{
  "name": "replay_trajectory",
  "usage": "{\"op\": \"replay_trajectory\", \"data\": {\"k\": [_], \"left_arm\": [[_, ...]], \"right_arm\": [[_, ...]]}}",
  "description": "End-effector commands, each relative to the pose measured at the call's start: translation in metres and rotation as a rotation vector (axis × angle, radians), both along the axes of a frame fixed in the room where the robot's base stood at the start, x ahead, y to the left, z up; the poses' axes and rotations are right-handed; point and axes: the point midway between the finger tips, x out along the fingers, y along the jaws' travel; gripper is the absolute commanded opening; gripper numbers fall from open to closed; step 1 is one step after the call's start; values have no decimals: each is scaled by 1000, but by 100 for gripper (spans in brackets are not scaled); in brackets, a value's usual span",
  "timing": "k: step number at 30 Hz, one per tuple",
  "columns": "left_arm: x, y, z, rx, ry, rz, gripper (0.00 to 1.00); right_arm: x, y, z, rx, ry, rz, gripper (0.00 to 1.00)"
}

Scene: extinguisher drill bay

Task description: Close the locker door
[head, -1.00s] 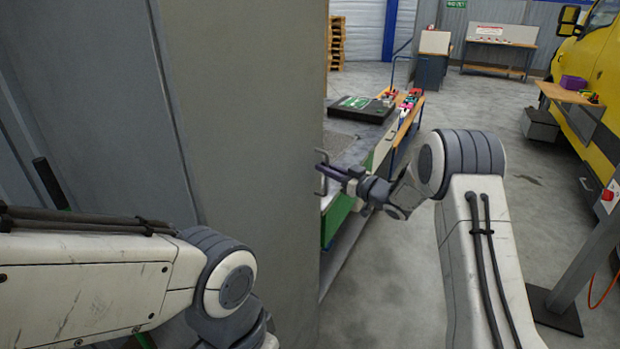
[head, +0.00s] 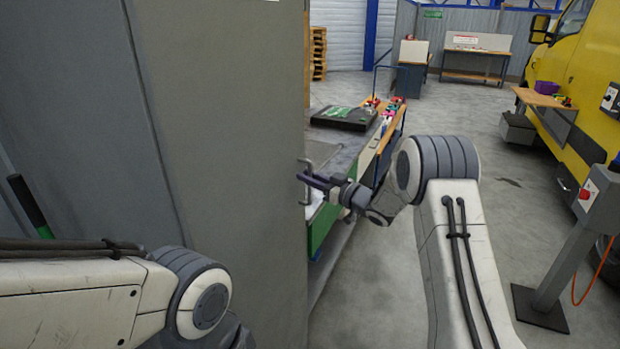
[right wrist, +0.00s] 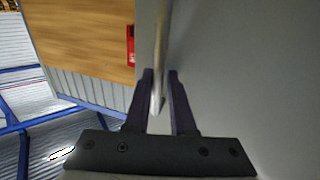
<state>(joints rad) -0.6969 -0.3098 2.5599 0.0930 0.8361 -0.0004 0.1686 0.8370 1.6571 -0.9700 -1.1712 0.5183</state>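The locker door (head: 225,150) is a large grey panel filling the left middle of the head view; it seems to stand open. Its metal handle (head: 306,165) sticks out past the panel's right edge. My right gripper (head: 312,181) is at this handle. The grey door surface (right wrist: 250,70) fills the right of that view. My left gripper is out of view; only its arm shows at lower left.
A bench (head: 338,150) with a black case (head: 343,119) and small coloured items stands behind the gripper. A post with a red button (head: 584,194) stands at right, near a yellow truck (head: 592,75). A dark rod with a green end (head: 32,210) is at left. Floor is clear between bench and post.

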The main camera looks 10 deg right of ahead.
Motion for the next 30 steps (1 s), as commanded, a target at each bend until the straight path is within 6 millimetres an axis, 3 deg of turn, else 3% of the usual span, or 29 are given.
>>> {"op": "replay_trajectory", "data": {"k": [9, 15, 30], "left_arm": [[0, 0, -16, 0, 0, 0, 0], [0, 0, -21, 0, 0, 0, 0], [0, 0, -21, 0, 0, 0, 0]], "right_arm": [[-47, -44, -3, 0, 2, -11, 27], [-69, -63, -3, 1, 5, -12, 27], [-75, -65, -1, -7, 8, -15, 27]]}}
